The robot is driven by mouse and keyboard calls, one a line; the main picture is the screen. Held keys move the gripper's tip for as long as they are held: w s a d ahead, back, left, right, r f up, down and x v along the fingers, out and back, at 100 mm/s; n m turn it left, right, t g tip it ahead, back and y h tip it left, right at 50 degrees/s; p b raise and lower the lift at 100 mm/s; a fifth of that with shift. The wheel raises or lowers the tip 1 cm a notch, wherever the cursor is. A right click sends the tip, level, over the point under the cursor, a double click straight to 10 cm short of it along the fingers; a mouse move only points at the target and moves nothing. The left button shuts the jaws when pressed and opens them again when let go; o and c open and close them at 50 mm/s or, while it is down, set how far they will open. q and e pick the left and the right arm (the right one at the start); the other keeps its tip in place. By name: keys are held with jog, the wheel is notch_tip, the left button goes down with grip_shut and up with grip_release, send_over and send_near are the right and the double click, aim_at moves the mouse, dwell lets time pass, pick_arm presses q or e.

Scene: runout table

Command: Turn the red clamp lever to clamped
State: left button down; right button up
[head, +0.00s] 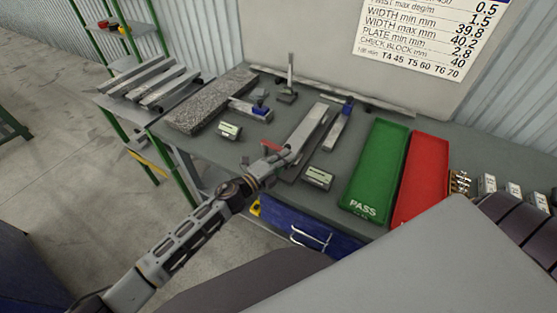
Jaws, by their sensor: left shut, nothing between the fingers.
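The red clamp lever (270,146) shows as a small red piece on the workbench (230,160), close to the near end of a long grey metal bar (308,127). My left gripper (286,155) is shut and empty. It sits just below and to the right of the lever, in front of the bar's near end. The gripper partly hides the area around the lever, and I cannot tell whether it touches it. The lever's exact angle is too small to read. My right gripper is not in view.
A green PASS tray (376,165) and a red tray (424,175) lie to the right. Small gauge boxes (318,178) (229,131) stand near the gripper. A granite block (210,100) and an upright stand (289,85) are behind. A blue drawer (310,230) is below the bench edge.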

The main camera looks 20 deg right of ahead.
pick_arm(q)
jog(key=shift+w+d, duration=0.2)
jog(key=shift+d, duration=0.45)
jog(key=shift+a, duration=0.1)
